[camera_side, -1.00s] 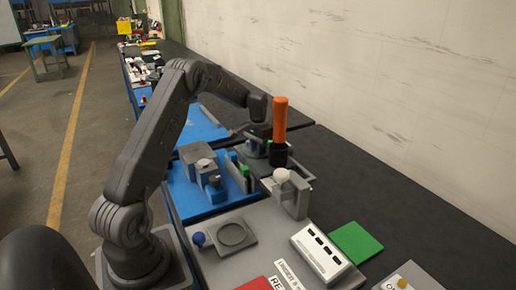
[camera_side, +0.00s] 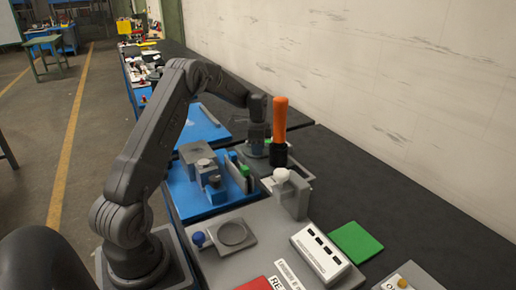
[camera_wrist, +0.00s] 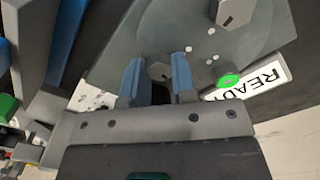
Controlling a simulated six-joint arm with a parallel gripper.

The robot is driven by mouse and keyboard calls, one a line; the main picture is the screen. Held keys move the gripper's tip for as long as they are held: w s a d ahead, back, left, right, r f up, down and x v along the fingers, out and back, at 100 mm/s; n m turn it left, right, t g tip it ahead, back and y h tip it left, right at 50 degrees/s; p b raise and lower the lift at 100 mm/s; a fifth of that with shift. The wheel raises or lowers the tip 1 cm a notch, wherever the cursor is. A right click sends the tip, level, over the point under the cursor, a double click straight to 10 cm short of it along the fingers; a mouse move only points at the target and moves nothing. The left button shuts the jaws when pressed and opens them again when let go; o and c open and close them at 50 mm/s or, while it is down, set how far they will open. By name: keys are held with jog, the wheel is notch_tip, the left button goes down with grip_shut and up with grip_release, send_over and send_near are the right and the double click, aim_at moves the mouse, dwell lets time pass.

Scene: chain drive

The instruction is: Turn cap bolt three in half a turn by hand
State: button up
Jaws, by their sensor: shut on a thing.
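In the wrist view a grey hex-headed bolt (camera_wrist: 160,71) sits on a round grey plate (camera_wrist: 195,50). The two blue fingers of my gripper (camera_wrist: 158,66) are shut on its head, one on each side. A second hex head (camera_wrist: 231,13) shows at the top of the plate. No number on the bolts can be read. The bolts are too small or hidden there.
A tool with an orange handle (camera_side: 280,115) stands upright close to the right of my gripper. A white-knobbed grey block (camera_side: 290,192) stands nearer.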

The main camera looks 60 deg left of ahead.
jog(key=m, duration=0.6)
jog(key=shift+r+m, duration=0.2)
jog(key=shift+m, duration=0.1)
jog(key=m, duration=0.6)
jog(key=shift+w, duration=0.1)
jog(key=shift+r, duration=0.1)
jog(key=o, duration=0.9)
jog(key=shift+f, duration=0.2)
notch_tip(320, 180, up, 14)
jog(key=shift+f, duration=0.1)
jog(key=shift+s, duration=0.2)
